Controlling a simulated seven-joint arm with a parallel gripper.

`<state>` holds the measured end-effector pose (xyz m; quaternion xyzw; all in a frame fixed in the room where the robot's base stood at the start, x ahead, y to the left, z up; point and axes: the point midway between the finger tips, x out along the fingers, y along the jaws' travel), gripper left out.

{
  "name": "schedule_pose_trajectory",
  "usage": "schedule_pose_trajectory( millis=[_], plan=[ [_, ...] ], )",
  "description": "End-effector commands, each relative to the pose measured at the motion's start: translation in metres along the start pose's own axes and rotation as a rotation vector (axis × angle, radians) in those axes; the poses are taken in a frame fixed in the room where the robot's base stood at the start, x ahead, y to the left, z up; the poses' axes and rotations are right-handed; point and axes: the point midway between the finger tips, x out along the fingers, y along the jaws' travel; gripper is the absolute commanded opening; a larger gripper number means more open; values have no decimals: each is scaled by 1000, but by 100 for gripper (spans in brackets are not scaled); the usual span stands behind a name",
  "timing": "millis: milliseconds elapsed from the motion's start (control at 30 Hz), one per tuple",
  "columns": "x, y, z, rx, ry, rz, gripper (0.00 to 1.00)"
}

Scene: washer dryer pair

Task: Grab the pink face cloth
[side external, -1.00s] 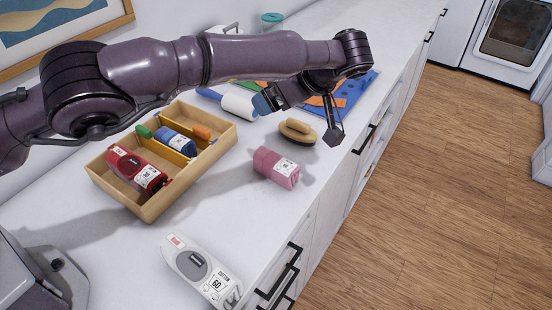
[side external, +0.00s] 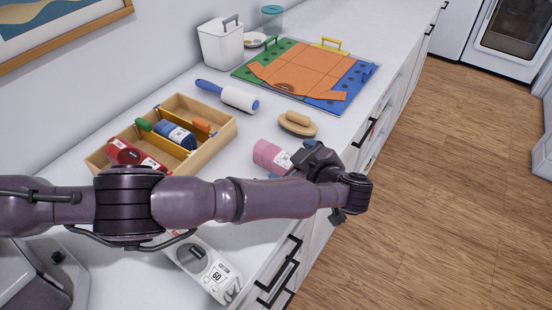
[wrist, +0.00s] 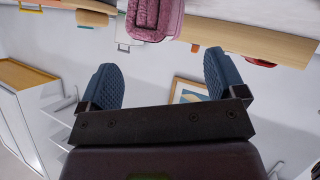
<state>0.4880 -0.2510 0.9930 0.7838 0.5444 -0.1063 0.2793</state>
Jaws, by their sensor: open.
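The pink face cloth (side external: 270,157) is a rolled pink bundle with a white label, lying on the white counter near its front edge. In the wrist view the cloth (wrist: 155,18) shows at the top centre, beyond the fingertips. My gripper (wrist: 162,75) is open, with nothing between its two blue ridged fingers. In the side view my gripper (side external: 316,158) is low at the counter's front edge, just right of the cloth, and partly covers its right end. I cannot tell there whether they touch.
A white detergent bottle (side external: 205,270) lies in front. A folded orange garment (side external: 300,70) lies on a colored board.

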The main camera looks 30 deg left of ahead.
Motion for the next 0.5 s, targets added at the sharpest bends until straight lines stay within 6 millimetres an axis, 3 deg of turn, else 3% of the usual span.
schedule_pose_trajectory(
  millis=[267, 500],
  plan=[
    [23, 0, 0, 0, 1, -2, 89],
    [59, -2, 2, 0, 2, -1, 89]
  ],
)
